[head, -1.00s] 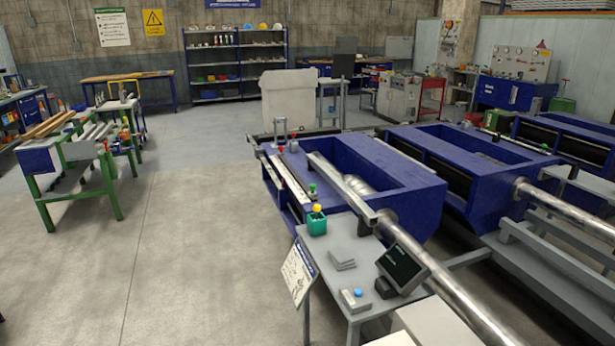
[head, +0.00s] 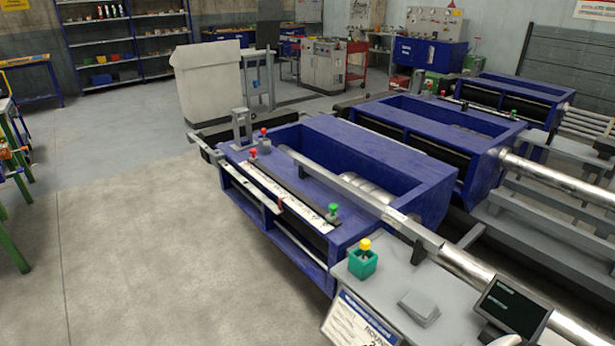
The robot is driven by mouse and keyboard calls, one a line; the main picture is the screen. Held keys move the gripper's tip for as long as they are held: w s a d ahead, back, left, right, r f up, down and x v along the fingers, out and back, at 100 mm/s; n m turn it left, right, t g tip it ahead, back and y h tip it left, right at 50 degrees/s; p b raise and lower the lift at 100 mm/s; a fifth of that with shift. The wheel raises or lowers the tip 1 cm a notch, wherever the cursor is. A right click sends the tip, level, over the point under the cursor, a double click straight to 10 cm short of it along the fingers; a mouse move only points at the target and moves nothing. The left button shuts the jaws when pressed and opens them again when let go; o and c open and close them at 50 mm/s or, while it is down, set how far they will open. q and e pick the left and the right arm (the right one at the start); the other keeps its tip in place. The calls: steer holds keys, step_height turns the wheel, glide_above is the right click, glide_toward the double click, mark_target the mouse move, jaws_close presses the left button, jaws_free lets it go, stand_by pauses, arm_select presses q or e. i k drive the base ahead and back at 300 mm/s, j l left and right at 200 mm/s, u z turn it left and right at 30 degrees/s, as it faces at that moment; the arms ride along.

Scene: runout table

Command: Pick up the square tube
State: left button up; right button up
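A long grey square tube (head: 365,197) lies lengthwise along the blue machine frame (head: 280,220). Neither of my grippers shows in the head view.
The side table holds a green box with a yellow knob (head: 363,258), a grey block (head: 419,306) and a dark screen (head: 512,305). More blue machines (head: 430,125) stand behind. Open concrete floor (head: 130,240) lies to the left. A grey bin (head: 208,85) stands at the back.

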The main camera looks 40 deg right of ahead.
mark_target(433, 243)
steer(key=i+z, duration=0.2)
steer(key=i, duration=0.25)
steer(key=i+j+z, duration=0.25)
steer(key=i, duration=0.2)
steer(key=i+z, duration=0.2)
steer(key=i, duration=0.2)
